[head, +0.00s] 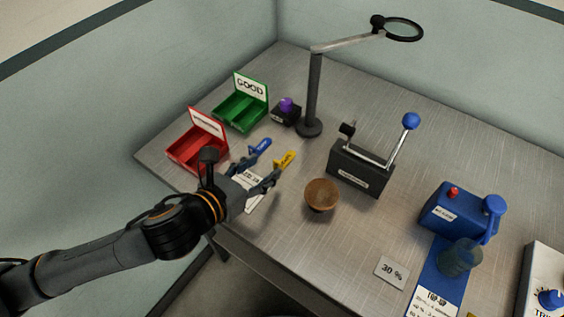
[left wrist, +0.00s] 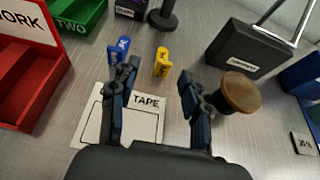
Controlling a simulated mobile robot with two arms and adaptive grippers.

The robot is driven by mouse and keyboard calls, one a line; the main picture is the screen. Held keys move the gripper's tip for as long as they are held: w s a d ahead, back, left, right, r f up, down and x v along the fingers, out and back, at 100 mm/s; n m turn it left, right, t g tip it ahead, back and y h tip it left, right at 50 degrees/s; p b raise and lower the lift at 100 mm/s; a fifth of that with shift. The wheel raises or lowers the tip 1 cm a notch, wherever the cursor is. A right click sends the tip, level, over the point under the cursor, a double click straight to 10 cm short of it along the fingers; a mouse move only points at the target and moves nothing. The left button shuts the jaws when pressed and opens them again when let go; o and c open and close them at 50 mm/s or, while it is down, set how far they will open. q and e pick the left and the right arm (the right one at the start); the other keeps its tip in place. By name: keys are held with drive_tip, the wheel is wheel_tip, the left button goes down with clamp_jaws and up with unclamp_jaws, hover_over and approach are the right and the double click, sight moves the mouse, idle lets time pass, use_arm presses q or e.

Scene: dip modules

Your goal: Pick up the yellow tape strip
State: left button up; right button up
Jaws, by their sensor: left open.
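The yellow tape strip (head: 285,160) lies on the grey table just beyond my left gripper (head: 265,167). In the left wrist view the yellow strip (left wrist: 161,62) shows ahead of the gap between the fingertips (left wrist: 158,74), apart from both. My left gripper is open and empty above a white card marked TAPE (left wrist: 146,128). A blue strip (head: 261,146) lies to the left of the yellow one; in the left wrist view the blue strip (left wrist: 119,50) is close to the left fingertip, and I cannot tell whether they touch. My right gripper is not in view.
A red bin (head: 178,158) and a green bin (head: 262,107) stand at the left. A round brown-topped piece (head: 322,194) and a dark lever press (head: 360,171) stand to the right. A magnifier stand (head: 314,100) rises behind. The table's front edge is near my arm.

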sight(276, 163)
use_arm(q)
drive_tip(key=shift+s+d+x, duration=0.1)
drive_tip(key=shift+x, duration=0.9)
drive_tip(key=shift+s+d+x, duration=0.1)
drive_tip(key=shift+x, duration=0.9)
drive_tip(key=shift+s+d+x, duration=0.1)
drive_tip(key=shift+d+x, duration=0.05)
drive_tip(key=shift+x, duration=0.85)
drive_tip(key=c, duration=0.9)
